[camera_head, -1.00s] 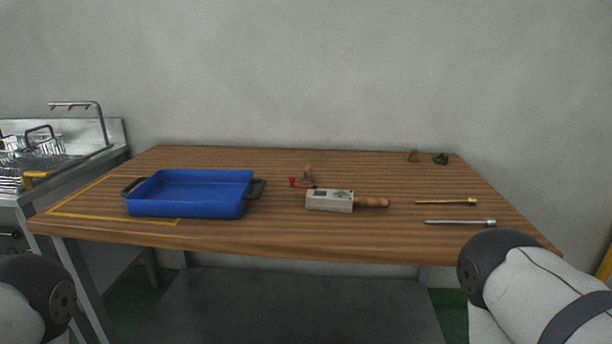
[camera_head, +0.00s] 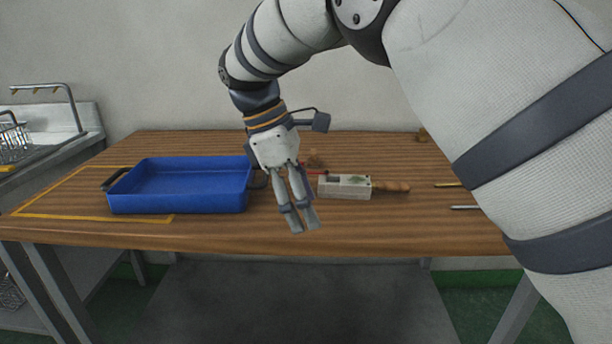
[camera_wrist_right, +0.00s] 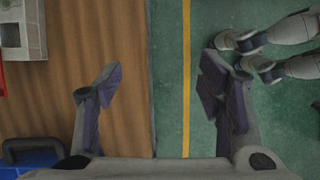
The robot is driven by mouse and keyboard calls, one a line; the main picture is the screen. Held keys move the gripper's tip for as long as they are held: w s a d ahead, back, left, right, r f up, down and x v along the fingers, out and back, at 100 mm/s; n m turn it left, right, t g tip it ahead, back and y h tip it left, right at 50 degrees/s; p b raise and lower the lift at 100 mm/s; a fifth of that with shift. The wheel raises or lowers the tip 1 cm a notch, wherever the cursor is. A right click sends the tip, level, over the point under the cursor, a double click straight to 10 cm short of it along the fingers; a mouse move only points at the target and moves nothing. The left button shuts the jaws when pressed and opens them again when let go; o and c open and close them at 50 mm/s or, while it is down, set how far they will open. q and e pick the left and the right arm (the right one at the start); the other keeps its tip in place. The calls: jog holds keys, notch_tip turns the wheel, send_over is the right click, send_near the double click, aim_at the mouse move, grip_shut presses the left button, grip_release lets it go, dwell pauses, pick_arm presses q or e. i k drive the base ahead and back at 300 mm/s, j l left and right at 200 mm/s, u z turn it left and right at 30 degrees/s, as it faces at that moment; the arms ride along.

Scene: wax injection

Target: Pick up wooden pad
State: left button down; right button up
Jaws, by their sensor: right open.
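I cannot tell for sure which thing is the wooden pad. A pale grey block with a green mark (camera_head: 344,187) lies on the table with a brown wooden handle (camera_head: 391,188) on its right. A small brown piece (camera_head: 314,157) stands behind the block, partly hidden by my right arm. My right gripper (camera_head: 304,227) is open and empty, left of the block and in front of it, pointing down. In the right wrist view its spread fingers (camera_wrist_right: 160,82) straddle the table's front edge, and the block (camera_wrist_right: 31,30) is at the top left. My left gripper is out of view.
A blue tray (camera_head: 180,209) stands left of my right gripper. Red parts (camera_head: 317,172) lie behind the block. A brass rod (camera_head: 447,185) and a steel rod (camera_head: 464,207) lie at right, partly covered by my arm. A metal sink unit (camera_head: 55,140) stands at left.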

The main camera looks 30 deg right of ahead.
aim_at(312, 162)
jog(key=i+l, duration=0.4)
jog(key=i, duration=0.15)
jog(key=i+l, duration=0.4)
jog(key=i, duration=0.1)
